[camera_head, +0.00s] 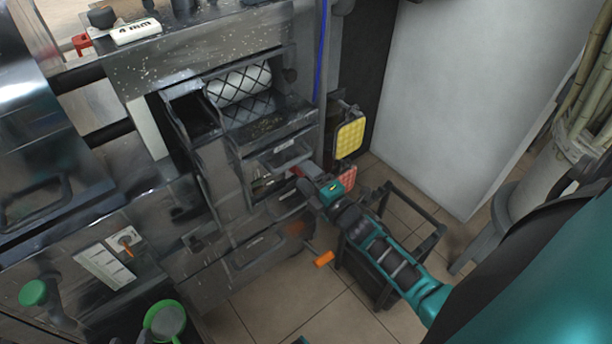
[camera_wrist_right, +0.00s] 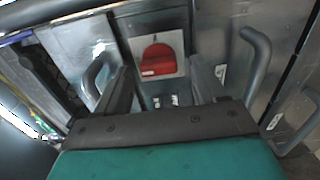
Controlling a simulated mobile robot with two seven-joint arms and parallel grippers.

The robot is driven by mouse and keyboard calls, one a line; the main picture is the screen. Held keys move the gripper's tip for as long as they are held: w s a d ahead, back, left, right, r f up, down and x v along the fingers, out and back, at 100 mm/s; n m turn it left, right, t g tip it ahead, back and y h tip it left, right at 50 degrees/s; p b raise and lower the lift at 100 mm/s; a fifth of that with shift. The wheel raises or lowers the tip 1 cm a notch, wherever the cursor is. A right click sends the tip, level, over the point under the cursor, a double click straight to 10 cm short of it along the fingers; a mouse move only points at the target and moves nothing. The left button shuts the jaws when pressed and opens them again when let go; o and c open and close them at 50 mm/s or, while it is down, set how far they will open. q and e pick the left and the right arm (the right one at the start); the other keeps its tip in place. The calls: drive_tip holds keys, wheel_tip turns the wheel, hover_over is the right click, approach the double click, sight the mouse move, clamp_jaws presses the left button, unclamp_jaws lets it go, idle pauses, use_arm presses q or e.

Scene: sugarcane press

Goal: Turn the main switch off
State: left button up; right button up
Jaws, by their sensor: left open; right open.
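The main switch looks to be the red knob (camera_wrist_right: 160,62) on a pale square plate in the right wrist view. The plate sits on a metal panel. My right gripper (camera_wrist_right: 165,85) is open, with one dark finger on each side of the red knob in that picture. I cannot tell whether the fingers touch it. In the head view my teal right arm reaches in from the lower right. My right gripper (camera_head: 300,175) is at the press front there, and the switch is mostly hidden. I cannot make out my left gripper.
Grey curved handles (camera_wrist_right: 258,62) stick out on both sides of the switch. A dark frame (camera_head: 425,245) stands on the tiled floor beside my right arm.

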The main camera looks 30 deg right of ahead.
drive_tip(key=shift+s, duration=0.1)
use_arm(q)
drive_tip(key=shift+r+p, duration=0.9)
use_arm(e)
drive_tip(key=s+d, duration=0.1)
drive_tip(key=s, duration=1.1)
drive_tip(key=shift+s, duration=0.4)
use_arm(q)
drive_tip(key=s+a+r+y+p, duration=0.1)
drive_tip(key=a+r+p, duration=0.2)
drive_tip(key=r+p, duration=0.3)
drive_tip(key=p, duration=0.4)
drive_tip(key=shift+s, duration=0.35)
use_arm(e)
drive_tip(key=s+a+r+m+g, duration=0.4)
drive_tip(key=a+r+m+g, duration=0.3)
drive_tip(key=a+m, duration=0.6)
wheel_tip(320, 180, up, 2)
drive_tip(key=m, duration=0.3)
drive_tip(key=shift+y, duration=0.3)
use_arm(q)
drive_tip(key=shift+d, duration=0.15)
use_arm(e)
drive_tip(key=shift+s+r, duration=0.1)
